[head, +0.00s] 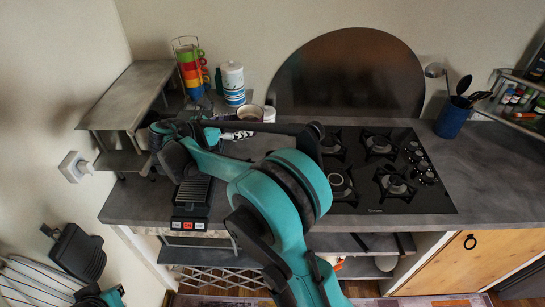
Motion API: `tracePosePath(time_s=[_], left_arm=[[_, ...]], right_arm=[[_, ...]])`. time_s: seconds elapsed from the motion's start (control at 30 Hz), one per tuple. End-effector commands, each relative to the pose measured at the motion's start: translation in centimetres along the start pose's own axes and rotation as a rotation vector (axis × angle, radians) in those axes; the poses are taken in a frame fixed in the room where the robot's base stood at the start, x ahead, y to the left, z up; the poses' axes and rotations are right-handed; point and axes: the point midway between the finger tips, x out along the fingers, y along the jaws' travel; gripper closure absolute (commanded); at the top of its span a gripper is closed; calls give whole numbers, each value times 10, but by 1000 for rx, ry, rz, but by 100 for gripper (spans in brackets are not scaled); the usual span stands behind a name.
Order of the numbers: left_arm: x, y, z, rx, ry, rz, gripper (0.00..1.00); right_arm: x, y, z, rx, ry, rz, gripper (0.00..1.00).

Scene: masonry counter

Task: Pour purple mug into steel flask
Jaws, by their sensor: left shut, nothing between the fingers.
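No purple mug can be made out; the stacked mugs (192,70) in a wire rack at the back show red, orange, yellow, green and blue. No steel flask can be clearly made out. A small pale cylinder (269,114) stands beside a metal pot (249,112) behind my arm, too small to identify.
A black hob (410,190) covers the middle right of the counter. A striped canister (233,83) is beside the mugs. A ribbed black appliance (192,192) sits at the front left. The counter's right side (490,185) is clear.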

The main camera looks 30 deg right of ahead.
Motion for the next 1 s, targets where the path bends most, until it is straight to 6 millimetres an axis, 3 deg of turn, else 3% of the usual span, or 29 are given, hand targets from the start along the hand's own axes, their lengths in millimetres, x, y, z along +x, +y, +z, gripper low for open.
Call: tracePosePath(time_s=[0.1,0.47,0.7,1.0], left_arm=[[8,0,6,0,0,0,100],[14,0,10,0,0,0,100],[28,0,20,0,0,0,100],[29,0,21,0,0,0,100]], right_arm=[[4,-7,-9,53,-1,22,86],[5,-23,-12,220,0,90,86],[12,-36,-29,326,-1,134,86],[13,-38,-30,349,0,142,86]])
